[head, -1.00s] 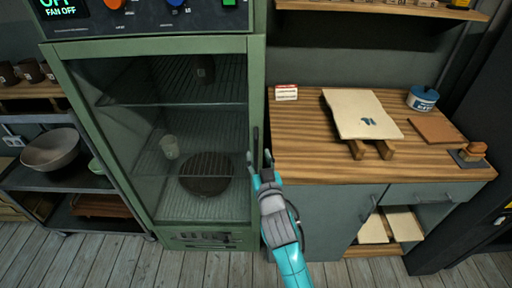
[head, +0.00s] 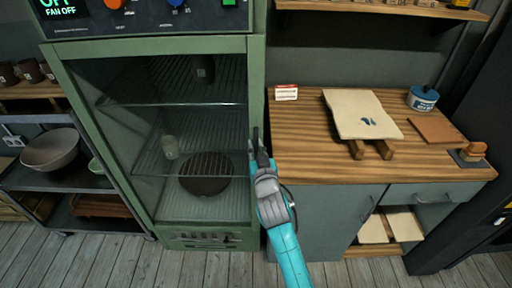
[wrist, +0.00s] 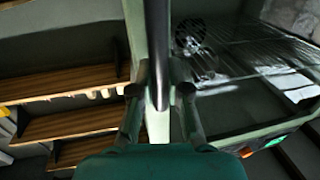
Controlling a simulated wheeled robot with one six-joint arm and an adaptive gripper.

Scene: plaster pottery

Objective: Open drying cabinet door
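The green drying cabinet (head: 160,230) stands left of centre in the head view. Its glass-fronted door (head: 215,135) looks shut, with wire shelves behind it. The dark upright door handle (head: 254,137) is at the door's right edge, partly hidden by my gripper. My gripper (head: 258,156) is at the handle's lower part. In the wrist view the handle (wrist: 157,55) runs down between the two fingers of my gripper (wrist: 158,92). A narrow gap seems to show on each side, so the fingers look open around it; contact is not clear.
A shelf cart (head: 75,190) with a bowl (head: 55,150) is on the left. The plank floor (head: 180,265) in front is clear.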

